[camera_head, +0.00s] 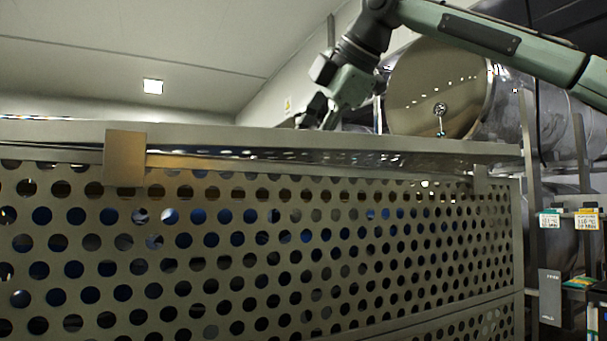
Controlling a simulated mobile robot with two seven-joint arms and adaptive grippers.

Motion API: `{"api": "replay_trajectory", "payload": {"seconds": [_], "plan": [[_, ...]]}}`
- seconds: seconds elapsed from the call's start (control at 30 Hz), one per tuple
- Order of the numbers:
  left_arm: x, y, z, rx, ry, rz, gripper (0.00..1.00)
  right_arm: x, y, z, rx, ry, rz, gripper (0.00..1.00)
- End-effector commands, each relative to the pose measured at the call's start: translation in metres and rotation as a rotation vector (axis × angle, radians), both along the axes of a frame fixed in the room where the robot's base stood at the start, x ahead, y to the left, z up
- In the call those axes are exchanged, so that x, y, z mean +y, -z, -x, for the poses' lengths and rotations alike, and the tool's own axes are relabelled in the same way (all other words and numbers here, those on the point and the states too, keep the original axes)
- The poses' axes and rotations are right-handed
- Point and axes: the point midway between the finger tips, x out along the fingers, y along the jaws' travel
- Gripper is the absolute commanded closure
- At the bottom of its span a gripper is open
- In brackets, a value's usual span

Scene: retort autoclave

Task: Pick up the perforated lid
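The perforated lid (300,141) shows edge-on as a long grey metal rim across the top of a large perforated metal crate (470,316). A dark gap with a strip of holes shows between the lid's edge and the crate's upper wall. Whether the lid rests fully on the crate I cannot tell. My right gripper (318,112) is at the lid's top edge, right of the picture's middle, pointing down and left. Its fingertips are partly hidden by the rim, so its opening and any contact are unclear. My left gripper is not in view.
A metal bracket (124,158) sits at the crate's upper left. A large shiny round-ended vessel (438,88) stands behind on the right. A rack with colored labels (586,220) is at the far right. The space above the lid's left half is clear.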

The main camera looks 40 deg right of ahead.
Motion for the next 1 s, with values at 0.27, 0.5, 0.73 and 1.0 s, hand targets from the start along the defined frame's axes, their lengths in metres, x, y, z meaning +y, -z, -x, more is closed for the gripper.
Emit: {"api": "replay_trajectory", "payload": {"seconds": [0.27,0.5,0.73,1.0], "plan": [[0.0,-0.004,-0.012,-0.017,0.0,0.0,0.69,0.0,0.004,-0.004,0.0,0.0,0.0,0.64],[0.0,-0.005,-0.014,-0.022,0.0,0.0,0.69,0.0,0.003,-0.004,0.0,0.0,0.0,0.91],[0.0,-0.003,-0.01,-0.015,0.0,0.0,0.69,0.0,0.003,-0.004,-0.001,0.0,-0.001,1.0],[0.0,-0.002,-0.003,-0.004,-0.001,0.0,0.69,0.0,-0.001,-0.003,-0.012,0.0,0.0,1.0]]}}
